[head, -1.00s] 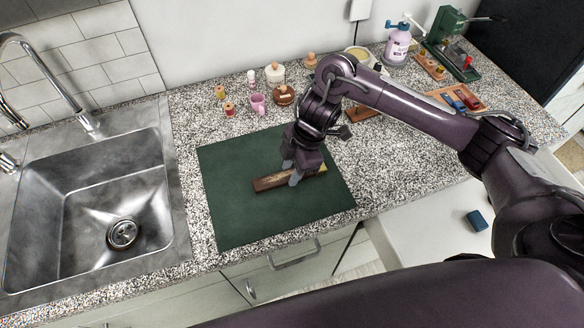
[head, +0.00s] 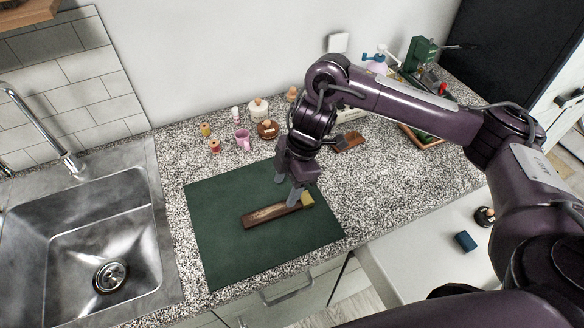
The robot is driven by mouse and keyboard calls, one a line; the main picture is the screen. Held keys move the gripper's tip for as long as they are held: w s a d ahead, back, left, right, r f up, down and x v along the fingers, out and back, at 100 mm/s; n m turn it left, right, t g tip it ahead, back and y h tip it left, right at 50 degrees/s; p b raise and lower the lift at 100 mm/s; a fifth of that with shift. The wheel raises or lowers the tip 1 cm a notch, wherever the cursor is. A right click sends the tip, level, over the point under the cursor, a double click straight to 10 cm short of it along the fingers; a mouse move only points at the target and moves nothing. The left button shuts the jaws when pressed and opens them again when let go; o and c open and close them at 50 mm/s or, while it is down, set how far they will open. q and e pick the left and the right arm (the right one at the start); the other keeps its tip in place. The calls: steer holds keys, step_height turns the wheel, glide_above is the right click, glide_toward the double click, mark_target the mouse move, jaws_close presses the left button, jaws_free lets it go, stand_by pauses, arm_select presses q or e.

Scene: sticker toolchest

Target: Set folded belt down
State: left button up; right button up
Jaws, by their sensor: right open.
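The folded belt (head: 268,215) looks like a long brown strip with a yellowish end (head: 307,200) at its right. It lies at a slant on the dark green mat (head: 215,225), right of the mat's middle. My right gripper (head: 286,191) is open and empty, pointing down at the belt's upper right side. One finger is beyond the belt's far edge, and the other overlaps the strip near its right end in the picture. Whether that finger touches the belt I cannot tell. My left gripper is not in view.
A steel sink (head: 85,245) is left of the mat. The mat's left part is clear.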

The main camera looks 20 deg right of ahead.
steer(key=shift+v, duration=2.55)
steer(key=shift+s, duration=0.15)
